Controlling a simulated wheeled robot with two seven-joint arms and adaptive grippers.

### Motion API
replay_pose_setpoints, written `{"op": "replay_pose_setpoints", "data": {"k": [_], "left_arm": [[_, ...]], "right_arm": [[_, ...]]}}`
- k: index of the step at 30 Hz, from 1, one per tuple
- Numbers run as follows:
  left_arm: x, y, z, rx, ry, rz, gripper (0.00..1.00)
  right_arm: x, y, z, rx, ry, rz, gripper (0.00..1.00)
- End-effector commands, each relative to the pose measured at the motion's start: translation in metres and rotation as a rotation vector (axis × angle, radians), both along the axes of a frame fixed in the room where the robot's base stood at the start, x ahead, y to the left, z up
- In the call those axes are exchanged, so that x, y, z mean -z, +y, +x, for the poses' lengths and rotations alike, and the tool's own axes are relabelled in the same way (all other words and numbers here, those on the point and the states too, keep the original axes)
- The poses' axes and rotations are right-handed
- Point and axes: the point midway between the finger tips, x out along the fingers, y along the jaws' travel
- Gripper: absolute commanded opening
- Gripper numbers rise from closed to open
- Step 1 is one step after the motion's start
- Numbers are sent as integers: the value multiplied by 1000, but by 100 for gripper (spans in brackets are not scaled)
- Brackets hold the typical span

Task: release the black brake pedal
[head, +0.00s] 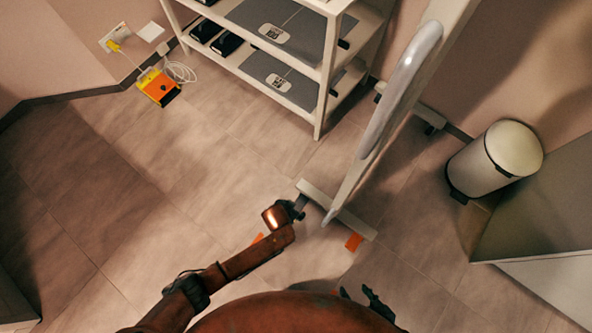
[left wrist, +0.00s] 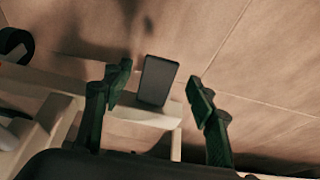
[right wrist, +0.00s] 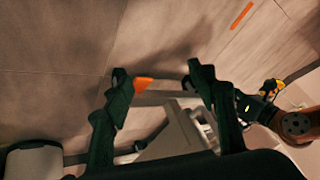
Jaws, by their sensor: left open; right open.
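The black brake pedal (left wrist: 157,82) is a dark flat plate at the end of the white foot bar (head: 352,218) of a tall white wheeled screen (head: 392,105). In the left wrist view it shows between the spread fingers of my left gripper (left wrist: 160,92), with a gap on each side. I cannot tell how far beyond the fingertips it is. In the head view my left gripper (head: 298,207) is at the bar's left end and partly hides the pedal. My right gripper (head: 366,300) is open and empty near the bottom; it also shows in the right wrist view (right wrist: 157,78).
Orange strips lie near the foot bar, one at its right end (head: 353,241). A white shelf (head: 318,105) stands behind, a white bin (head: 495,160) at right, and an orange-yellow box (head: 158,87) with a cable at far left. The left floor is clear.

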Motion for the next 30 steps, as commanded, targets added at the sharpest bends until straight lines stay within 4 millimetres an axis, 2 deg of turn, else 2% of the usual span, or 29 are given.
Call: {"op": "replay_pose_setpoints", "data": {"k": [1,6,21,30], "left_arm": [[10,-1,1,1,4,0,52],[21,-4,5,1,3,0,52],[24,-6,9,0,-1,-1,52],[25,-6,8,0,-1,-1,31]], "right_arm": [[11,-1,-1,0,-13,-3,52],[25,-6,0,3,-68,-16,52],[30,-8,3,4,-109,-23,52],[30,-8,3,3,-108,-23,52]]}}
